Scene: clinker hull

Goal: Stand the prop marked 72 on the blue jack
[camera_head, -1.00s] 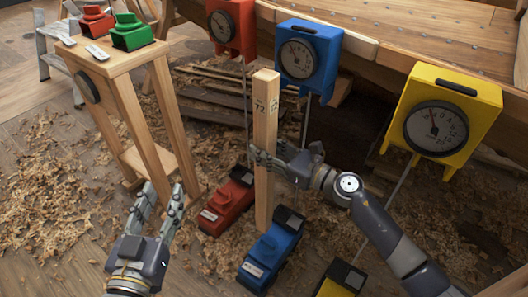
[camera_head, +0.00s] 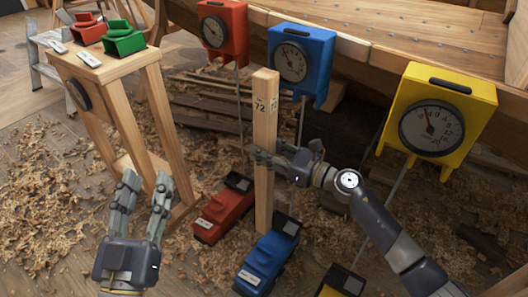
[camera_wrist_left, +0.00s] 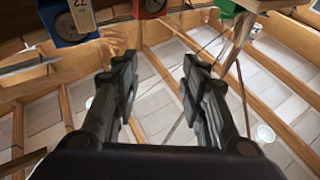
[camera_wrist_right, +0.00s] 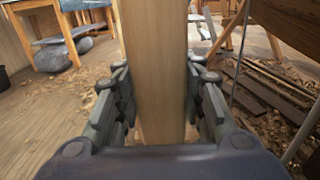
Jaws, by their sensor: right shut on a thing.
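The prop marked 72 (camera_head: 265,115) is a pale, square wooden post, standing about upright in the middle of the head view. My right gripper (camera_head: 270,160) is shut on it around mid-height; the post also fills the middle of the right wrist view (camera_wrist_right: 158,70). The blue jack (camera_head: 265,262), with a dark head piece, is on the floor at the post's lower end. The post's foot meets the jack's outline, but I cannot tell whether it rests on the jack or stands behind it. My left gripper (camera_head: 143,190) is open and empty, left of the post.
A red jack (camera_head: 222,210) lies close left of the post and a yellow jack (camera_head: 340,282) to the right. Red (camera_head: 222,35), blue (camera_head: 300,60) and yellow (camera_head: 445,110) dial boxes line the hull. A wooden stand (camera_head: 110,68) bears red and green items.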

